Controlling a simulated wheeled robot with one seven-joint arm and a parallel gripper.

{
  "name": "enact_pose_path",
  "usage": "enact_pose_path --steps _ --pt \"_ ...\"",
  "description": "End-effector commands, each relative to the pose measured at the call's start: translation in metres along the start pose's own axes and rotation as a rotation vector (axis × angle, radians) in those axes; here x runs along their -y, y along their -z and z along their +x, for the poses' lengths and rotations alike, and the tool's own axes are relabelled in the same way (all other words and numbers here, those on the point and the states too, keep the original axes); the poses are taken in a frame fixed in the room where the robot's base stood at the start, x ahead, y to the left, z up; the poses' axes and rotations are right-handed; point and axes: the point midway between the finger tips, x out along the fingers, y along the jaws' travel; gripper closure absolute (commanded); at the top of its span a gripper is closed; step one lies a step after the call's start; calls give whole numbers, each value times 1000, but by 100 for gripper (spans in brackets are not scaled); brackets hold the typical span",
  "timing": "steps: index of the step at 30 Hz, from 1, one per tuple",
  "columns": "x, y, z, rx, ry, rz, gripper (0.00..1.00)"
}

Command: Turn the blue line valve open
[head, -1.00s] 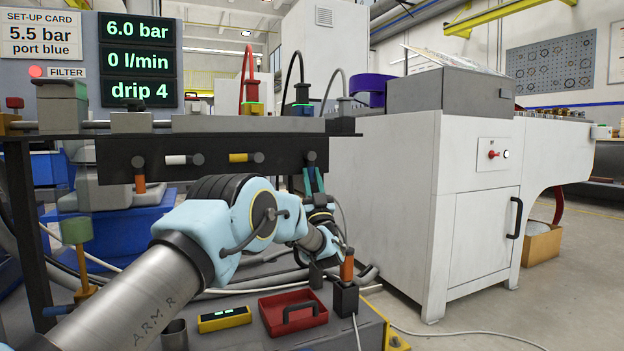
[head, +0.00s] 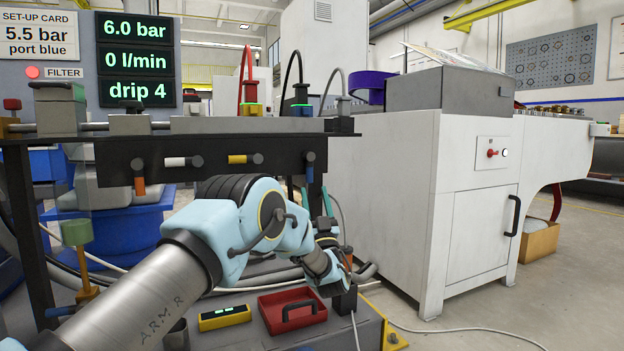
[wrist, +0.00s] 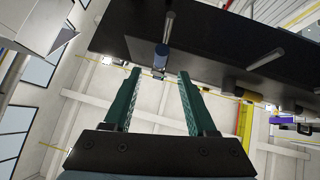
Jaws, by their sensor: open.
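The blue valve handle (head: 310,174) hangs straight down from its dark pivot on the black panel under the bench. In the wrist view the blue handle (wrist: 161,56) is ahead of the fingers, in line with the gap between them. My gripper (head: 316,200) is below the handle with its teal fingers pointing up. In the wrist view my gripper (wrist: 157,85) is open and empty, with visible space between its fingertips and the handle. My arm hides part of the area below the panel.
An orange handle (head: 139,185) hangs down; a white handle (head: 176,162) and a yellow handle (head: 238,159) lie sideways. The display (head: 137,60) reads 6.0 bar, 0 l/min, drip 4. The card (head: 40,33) reads 5.5 bar, port blue. A white cabinet (head: 390,200) stands right. A red tray (head: 293,311) lies below.

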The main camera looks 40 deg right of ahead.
Motion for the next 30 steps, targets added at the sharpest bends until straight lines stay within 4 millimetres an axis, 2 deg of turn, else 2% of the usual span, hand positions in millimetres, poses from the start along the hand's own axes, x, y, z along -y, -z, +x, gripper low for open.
enact_pose_path --steps 6,10,27,30 --pt "-1 1 -33 2 -2 0 43" --pt "0 1 -42 0 -1 -1 43" --pt "0 0 -44 -1 0 0 43" --pt "5 -1 -38 10 -3 3 43"
